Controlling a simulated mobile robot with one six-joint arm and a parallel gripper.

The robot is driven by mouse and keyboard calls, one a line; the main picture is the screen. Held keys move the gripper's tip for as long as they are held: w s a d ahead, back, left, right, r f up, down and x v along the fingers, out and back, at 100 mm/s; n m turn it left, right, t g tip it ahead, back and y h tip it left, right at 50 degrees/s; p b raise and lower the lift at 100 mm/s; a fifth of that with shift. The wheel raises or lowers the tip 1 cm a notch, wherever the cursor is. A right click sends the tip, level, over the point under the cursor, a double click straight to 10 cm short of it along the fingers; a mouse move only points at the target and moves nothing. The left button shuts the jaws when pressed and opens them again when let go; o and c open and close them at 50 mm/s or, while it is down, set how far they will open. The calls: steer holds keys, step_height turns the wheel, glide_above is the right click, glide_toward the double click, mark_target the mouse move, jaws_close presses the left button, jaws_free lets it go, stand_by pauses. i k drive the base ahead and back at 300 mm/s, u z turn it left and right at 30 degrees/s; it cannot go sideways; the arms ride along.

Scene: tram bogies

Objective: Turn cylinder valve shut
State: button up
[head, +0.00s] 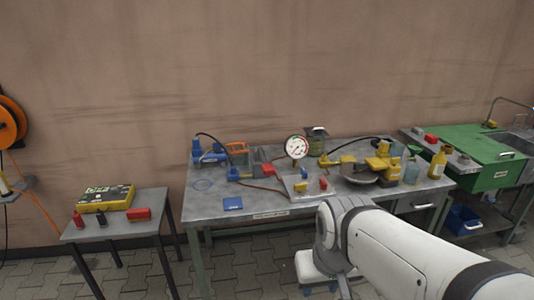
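A round white pressure gauge (297,147) stands on the workbench (230,212). A blue fitting with a red part (267,169) lies to the left, with a hose. I cannot tell which of these is the cylinder valve, or its position. My white arm comes in from the lower right, and its end, my gripper (319,287), hangs low in front of the bench. It is apart from the fittings; its fingers are not clear.
A yellow machine with a round dish (360,174) and bottles (438,162) stand at the bench's right. A small table (112,225) at left holds a yellow case (106,198). A green sink unit (490,180) stands far right. The bench's front left is mostly clear.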

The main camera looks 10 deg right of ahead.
mark_target(305, 175)
steer(key=u, duration=0.15)
steer(key=i, duration=1.25)
steer(key=z, duration=0.7)
steer(key=i, duration=0.55)
steer(key=z, duration=0.35)
steer(key=k, duration=0.8)
steer(key=z, duration=0.2)
steer(key=i, duration=0.75)
steer(key=u, duration=0.05)
